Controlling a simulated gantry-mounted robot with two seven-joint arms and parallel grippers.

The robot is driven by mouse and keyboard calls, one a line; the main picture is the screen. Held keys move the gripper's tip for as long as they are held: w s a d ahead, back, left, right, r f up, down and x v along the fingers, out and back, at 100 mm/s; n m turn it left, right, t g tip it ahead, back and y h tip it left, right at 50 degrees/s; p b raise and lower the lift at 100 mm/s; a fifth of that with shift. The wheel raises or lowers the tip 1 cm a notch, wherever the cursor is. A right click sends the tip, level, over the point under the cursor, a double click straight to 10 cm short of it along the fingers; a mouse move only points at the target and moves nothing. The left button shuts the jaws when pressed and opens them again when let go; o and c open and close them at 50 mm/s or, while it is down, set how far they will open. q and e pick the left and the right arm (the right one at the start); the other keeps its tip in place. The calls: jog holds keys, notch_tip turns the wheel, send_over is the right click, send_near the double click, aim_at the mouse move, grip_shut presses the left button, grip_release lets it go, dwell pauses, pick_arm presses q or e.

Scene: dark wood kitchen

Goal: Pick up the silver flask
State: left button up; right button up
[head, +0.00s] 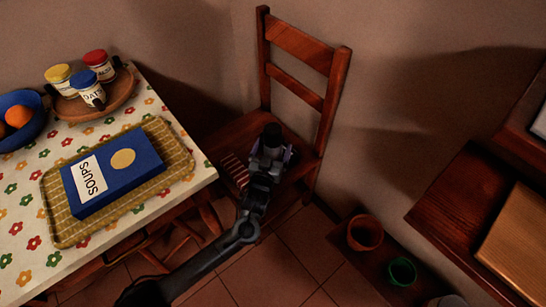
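One arm of mine, which I take for the left, comes in from the lower left. Its gripper (268,158) is over the seat of the wooden chair (230,135). A dark, rounded upright shape (272,134) shows at the gripper's far end. I cannot tell whether it is the top of the silver flask or part of the gripper. No silver flask body shows clearly; the gripper hides that part of the seat. The finger gap is too small and dark to read. My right gripper is not in view.
A flowered table (25,215) at left holds a tray (60,232) with a blue soups box (120,175), a plate of jars (122,88) and a blue bowl (30,102). A striped cloth (234,170) lies on the seat. Pots (364,233) stand lower right.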

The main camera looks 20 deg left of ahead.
pick_arm(q)
jog(key=shift+w, duration=0.2)
jog(key=shift+s, duration=0.1)
jog(key=shift+c, duration=0.3)
jog(key=c, duration=1.2)
jog(key=shift+c, duration=0.8)
jog(key=shift+r, duration=0.25)
